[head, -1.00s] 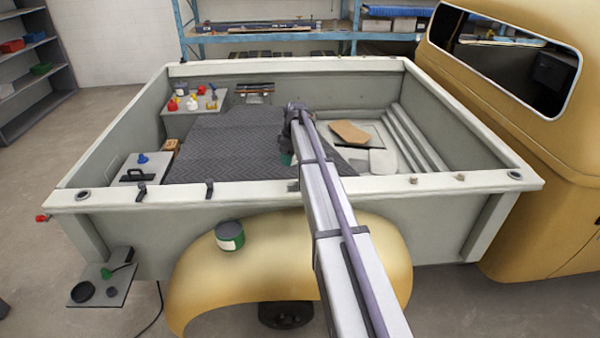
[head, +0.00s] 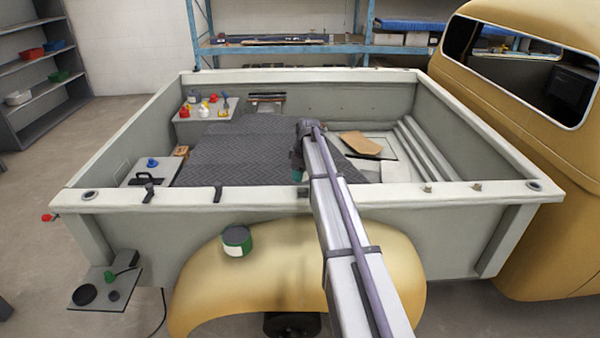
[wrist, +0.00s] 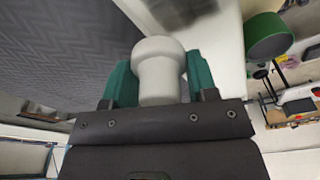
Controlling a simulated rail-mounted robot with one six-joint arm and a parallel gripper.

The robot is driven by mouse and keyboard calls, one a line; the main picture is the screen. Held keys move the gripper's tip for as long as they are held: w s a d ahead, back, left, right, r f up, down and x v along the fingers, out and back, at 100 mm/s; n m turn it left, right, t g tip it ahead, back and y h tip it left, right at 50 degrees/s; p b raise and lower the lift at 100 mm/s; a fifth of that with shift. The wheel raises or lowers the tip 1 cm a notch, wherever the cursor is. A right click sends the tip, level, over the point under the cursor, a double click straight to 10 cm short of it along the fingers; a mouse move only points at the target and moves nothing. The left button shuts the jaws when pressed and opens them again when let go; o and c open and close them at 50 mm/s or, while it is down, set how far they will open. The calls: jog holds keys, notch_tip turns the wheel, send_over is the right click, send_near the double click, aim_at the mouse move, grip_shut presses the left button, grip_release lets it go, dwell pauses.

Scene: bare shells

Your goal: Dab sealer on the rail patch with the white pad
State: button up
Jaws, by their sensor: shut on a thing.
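My gripper (wrist: 159,78) has green fingers closed around a pale, round-ended piece, which I take for the white pad (wrist: 157,60). In the head view my gripper (head: 297,175) is mostly hidden behind my arm, just inside the near side of the truck bed; the pad cannot be made out there. The near rail (head: 400,190) is pale, with a small dark mark (head: 303,192) beside my arm; I cannot tell whether this is the rail patch. A green tin (head: 236,241) stands on the yellow fender, and a green round shape (wrist: 268,36) shows in the wrist view.
A dark ribbed mat (head: 240,150) covers much of the bed floor. A brown board (head: 361,143) lies right of my arm. A small shelf (head: 95,290) hangs at the lower left. The yellow cab (head: 530,150) bounds the right.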

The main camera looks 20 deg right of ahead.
aim_at(301, 193)
notch_tip(301, 193, down, 4)
jog(key=b, duration=0.3)
jog(key=shift+r, duration=0.15)
jog(key=shift+s+a+r, duration=0.1)
jog(key=shift+s+a, duration=0.25)
jog(key=shift+s, duration=0.55)
jog(key=shift+s+a+r, duration=0.1)
jog(key=shift+s+a, duration=0.2)
jog(key=shift+s, duration=0.55)
jog(key=shift+s+d, duration=0.1)
jog(key=shift+s, duration=0.1)
jog(key=w, duration=0.2)
jog(key=w+d, duration=0.1)
jog(key=w, duration=0.1)
notch_tip(301, 193, up, 7)
jog(key=p, duration=0.7)
jog(key=shift+r+p, duration=0.2)
jog(key=shift+p, duration=0.2)
jog(key=shift+s, duration=0.1)
